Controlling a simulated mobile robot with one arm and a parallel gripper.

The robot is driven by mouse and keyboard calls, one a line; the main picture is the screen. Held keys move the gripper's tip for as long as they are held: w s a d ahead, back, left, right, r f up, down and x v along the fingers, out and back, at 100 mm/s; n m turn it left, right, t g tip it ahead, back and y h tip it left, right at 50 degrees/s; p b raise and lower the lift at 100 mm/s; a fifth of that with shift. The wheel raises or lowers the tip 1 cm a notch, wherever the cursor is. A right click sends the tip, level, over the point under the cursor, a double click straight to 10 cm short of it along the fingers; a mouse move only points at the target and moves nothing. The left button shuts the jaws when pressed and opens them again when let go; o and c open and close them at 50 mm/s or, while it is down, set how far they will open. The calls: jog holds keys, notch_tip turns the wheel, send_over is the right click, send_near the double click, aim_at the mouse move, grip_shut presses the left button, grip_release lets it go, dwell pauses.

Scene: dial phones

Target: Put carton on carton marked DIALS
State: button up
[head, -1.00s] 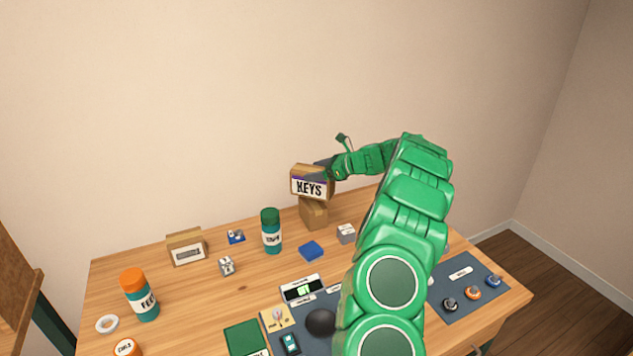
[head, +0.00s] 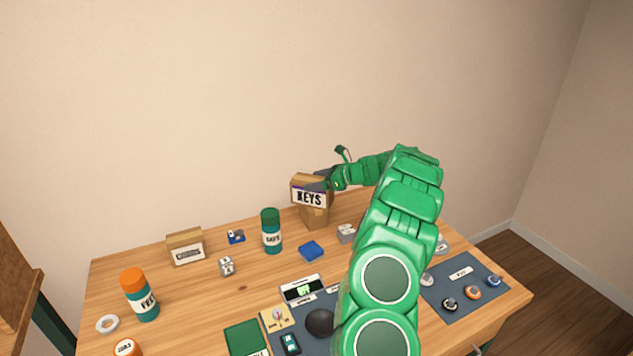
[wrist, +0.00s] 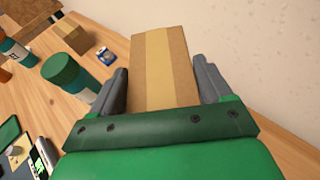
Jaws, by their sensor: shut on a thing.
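A brown carton labelled KEYS (head: 309,194) is held by my gripper (head: 324,182) at the back of the table. My gripper is shut on it from the right. In the wrist view the carton (wrist: 166,65) fills the space between the two grey fingers. A second brown carton (head: 316,218) stands on the table directly below the KEYS carton. The held carton overlaps its top in the head view, so I cannot tell whether they touch. No label shows on the lower carton. Another carton (head: 186,262) stands at the left back; its label is too small to read.
A green-capped teal bottle (head: 271,238) stands left of the lower carton. An orange-capped bottle (head: 140,300) stands at the left. My arm hides part of the table's right side.

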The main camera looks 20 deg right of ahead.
jog(key=o, duration=1.2)
